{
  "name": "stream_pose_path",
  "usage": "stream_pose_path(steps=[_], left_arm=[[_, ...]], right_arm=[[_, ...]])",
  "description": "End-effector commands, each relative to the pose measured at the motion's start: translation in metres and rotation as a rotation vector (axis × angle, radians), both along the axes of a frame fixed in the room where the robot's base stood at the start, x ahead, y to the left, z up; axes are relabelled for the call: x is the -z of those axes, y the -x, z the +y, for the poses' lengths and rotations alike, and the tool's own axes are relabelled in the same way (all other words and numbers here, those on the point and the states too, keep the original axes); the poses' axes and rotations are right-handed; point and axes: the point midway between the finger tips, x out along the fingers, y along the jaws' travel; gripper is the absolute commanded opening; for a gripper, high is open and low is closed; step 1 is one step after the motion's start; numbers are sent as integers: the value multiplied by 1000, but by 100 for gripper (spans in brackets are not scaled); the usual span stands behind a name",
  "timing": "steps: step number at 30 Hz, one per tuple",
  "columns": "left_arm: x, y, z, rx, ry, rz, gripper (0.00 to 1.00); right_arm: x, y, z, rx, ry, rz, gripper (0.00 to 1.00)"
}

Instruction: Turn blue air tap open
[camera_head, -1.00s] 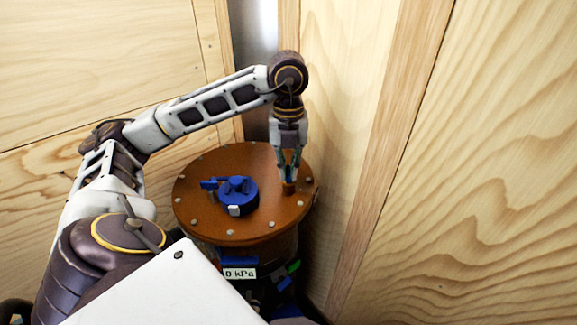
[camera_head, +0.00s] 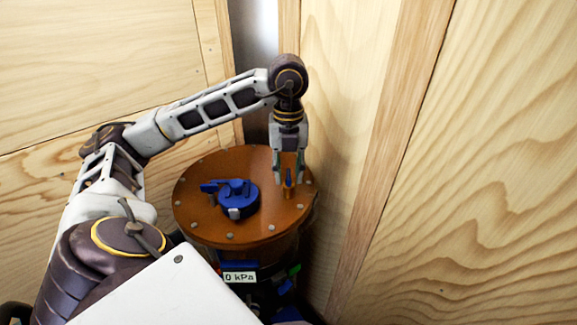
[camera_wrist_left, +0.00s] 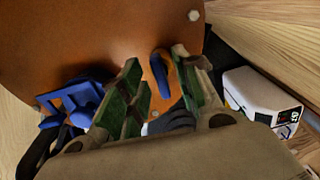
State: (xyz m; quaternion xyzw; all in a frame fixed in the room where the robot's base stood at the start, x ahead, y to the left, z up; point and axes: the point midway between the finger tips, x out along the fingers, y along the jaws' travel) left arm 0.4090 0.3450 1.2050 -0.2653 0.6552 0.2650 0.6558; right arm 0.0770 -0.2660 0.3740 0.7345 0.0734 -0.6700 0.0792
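The blue air tap (camera_head: 288,178) is a small blue lever on a short orange post, near the right edge of the round orange-brown lid (camera_head: 262,226). In the left wrist view the tap's lever (camera_wrist_left: 160,70) shows as a narrow blue bar between my fingers. My left gripper (camera_head: 289,181) points down over the tap with its fingers apart, one on each side. The wrist view also shows the green-padded fingers (camera_wrist_left: 158,62) spread, with a gap on both sides of the lever. I cannot tell whether either finger touches the post. My right gripper is not in view.
A larger blue fitting (camera_head: 238,198) with a side handle sits on the lid left of the tap. Bolts ring the lid. A "0 kPa" display (camera_head: 239,277) is below. Wooden walls (camera_head: 350,120) stand close behind and right. A white device (camera_wrist_left: 262,100) shows in the wrist view.

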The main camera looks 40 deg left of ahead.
Motion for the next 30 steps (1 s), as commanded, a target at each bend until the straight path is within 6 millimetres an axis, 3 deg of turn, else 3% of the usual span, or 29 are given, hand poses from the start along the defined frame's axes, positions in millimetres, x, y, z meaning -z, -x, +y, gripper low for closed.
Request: stream_pose_path(steps=[30], left_arm=[[-41, 0, 0, 1, 0, -1, 32]], right_arm=[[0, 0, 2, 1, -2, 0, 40]])
